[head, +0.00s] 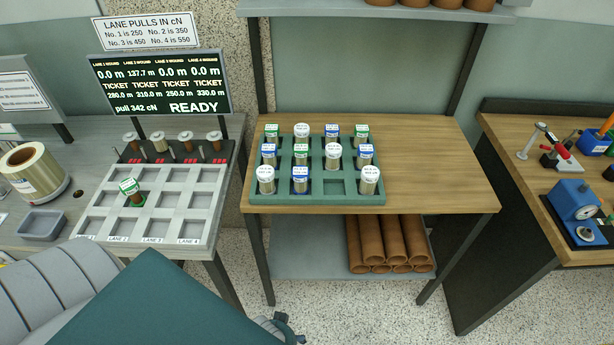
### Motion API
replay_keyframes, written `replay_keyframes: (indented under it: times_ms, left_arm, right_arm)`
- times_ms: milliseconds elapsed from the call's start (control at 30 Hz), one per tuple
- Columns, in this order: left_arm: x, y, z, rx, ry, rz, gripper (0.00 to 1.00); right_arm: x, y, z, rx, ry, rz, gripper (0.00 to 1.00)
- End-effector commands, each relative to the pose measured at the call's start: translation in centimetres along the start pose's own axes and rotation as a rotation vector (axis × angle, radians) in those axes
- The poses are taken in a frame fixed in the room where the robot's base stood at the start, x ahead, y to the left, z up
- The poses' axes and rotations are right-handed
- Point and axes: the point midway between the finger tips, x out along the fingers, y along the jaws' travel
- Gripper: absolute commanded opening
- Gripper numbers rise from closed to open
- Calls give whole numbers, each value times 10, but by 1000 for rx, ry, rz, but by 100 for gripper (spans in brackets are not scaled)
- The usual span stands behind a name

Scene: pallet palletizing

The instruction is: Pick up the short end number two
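A green-capped bobbin (132,193) stands upright in the middle row of the grey slotted tray (99,228), in the column that appears to be marked Lane 2. Its number is too small to read. A green tray (318,199) on the wooden table holds several bobbins with white, green or blue caps; one front-row pocket (334,187) is empty. A small dark piece (284,328) shows past the teal part at the bottom and may be my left gripper; its fingers cannot be made out. No gripper is seen touching a bobbin. My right gripper is not in view.
A screen (160,85) reads lane 2 137.7 m, pull 342 cN, READY. A sign (148,32) gives No. 2 as 350. Several spindles (158,142) stand behind the grey tray. A film roll (33,172) and grey bin (42,225) sit left. The wooden table's right half (435,165) is clear.

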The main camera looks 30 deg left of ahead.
Motion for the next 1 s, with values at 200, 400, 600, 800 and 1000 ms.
replay_keyframes:
  times_ms: [200,400,600,800,1000]
  left_arm:
    - [-91,-12,-48,-4,51,-6,61]
    - [-172,-30,-86,17,121,-6,61]
    - [-226,-58,-126,84,221,15,61]
    - [-248,-93,-166,131,311,42,61]
    - [-275,-162,-225,120,424,53,61]
  right_arm:
    - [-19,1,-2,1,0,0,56]
    - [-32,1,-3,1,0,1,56]
    - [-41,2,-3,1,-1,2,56]
    - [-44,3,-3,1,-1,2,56]
    - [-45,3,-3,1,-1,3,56]
